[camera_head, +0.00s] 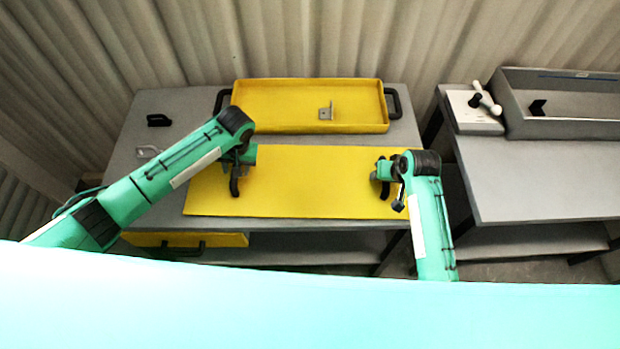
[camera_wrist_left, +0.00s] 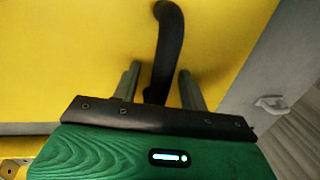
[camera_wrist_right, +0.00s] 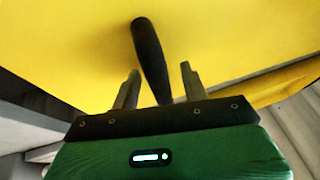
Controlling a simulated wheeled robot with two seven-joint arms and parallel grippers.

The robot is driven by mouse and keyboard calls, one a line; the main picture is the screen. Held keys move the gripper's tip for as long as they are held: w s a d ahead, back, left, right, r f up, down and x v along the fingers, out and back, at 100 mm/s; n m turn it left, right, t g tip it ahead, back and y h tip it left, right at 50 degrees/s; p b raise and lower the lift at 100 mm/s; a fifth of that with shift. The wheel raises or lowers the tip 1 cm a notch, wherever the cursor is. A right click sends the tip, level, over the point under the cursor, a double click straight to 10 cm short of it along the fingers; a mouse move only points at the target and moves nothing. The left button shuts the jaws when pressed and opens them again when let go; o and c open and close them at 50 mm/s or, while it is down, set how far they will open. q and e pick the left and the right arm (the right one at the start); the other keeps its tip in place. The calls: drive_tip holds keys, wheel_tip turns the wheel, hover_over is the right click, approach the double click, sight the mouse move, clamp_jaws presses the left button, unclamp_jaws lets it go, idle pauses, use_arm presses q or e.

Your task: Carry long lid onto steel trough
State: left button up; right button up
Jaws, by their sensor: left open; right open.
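The long lid (camera_head: 312,180) is a flat yellow panel lying on the near part of the grey table, with a dark handle near each end. My left gripper (camera_head: 236,176) is open at the left handle; in the left wrist view the curved handle (camera_wrist_left: 168,45) runs between its fingers (camera_wrist_left: 160,84). My right gripper (camera_head: 388,180) is open at the right handle; in the right wrist view that handle (camera_wrist_right: 148,50) also lies between its fingers (camera_wrist_right: 158,82). Neither is closed on it. The grey steel trough (camera_head: 570,128) stands on the right table, its inside partly visible.
A yellow tray (camera_head: 262,128) with side handles stands behind the lid, holding a small metal bracket (camera_head: 326,113). A black handle-like piece (camera_head: 159,120) lies at the left. A gap separates the tables. The right table's front (camera_head: 540,180) is clear.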

use_arm(q)
clamp_jaws()
use_arm(e)
clamp_jaws()
use_arm(q)
drive_tip(key=shift+r, duration=0.15)
use_arm(e)
drive_tip(key=shift+r, duration=0.15)
